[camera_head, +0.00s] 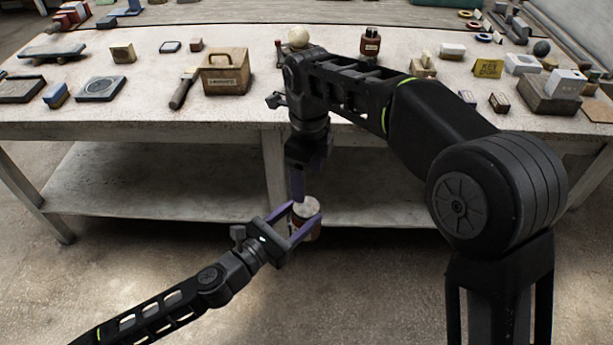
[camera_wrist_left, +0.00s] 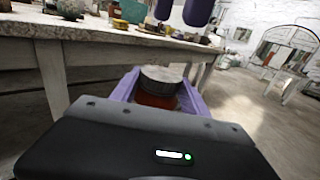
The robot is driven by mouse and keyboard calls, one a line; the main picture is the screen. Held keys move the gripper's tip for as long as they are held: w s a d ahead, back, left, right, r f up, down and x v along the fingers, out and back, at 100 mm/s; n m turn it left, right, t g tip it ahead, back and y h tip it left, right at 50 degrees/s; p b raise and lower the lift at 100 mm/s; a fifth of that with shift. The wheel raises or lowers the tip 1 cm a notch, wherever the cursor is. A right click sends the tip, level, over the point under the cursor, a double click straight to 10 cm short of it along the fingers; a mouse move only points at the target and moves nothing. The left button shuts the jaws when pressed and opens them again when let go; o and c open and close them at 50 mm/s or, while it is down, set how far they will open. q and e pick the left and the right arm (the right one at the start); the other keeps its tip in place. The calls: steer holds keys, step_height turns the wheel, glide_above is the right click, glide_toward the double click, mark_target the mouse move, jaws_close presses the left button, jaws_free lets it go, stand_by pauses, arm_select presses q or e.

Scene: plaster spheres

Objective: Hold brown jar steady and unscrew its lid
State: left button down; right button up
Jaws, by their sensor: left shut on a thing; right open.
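The brown jar (camera_head: 307,232) with its pale grey lid (camera_head: 304,210) is held upright in the air in front of the table. My left gripper (camera_head: 304,222) is shut around the jar's body from the lower left. The left wrist view shows the jar (camera_wrist_left: 155,100) between the purple fingers, with the lid (camera_wrist_left: 162,76) on top. My right gripper (camera_head: 299,190) points down from above, close to the lid, and is open. Its two purple fingertips (camera_wrist_left: 186,12) show above the lid in the left wrist view, with a gap between them and the lid.
The white table (camera_head: 240,112) stands behind the jar, with a lower shelf (camera_head: 170,180). On it are a wooden box (camera_head: 224,72), a white sphere (camera_head: 299,37), a dark brown bottle (camera_head: 370,43) and several small blocks. The floor in front is clear.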

mark_target(307, 206)
steer(key=shift+s+a+r, duration=0.1)
steer(key=shift+s, duration=0.2)
steer(key=shift+f, duration=4.1)
steer(key=shift+c, duration=0.5)
steer(key=c, duration=1.3)
steer(key=o, duration=1.5)
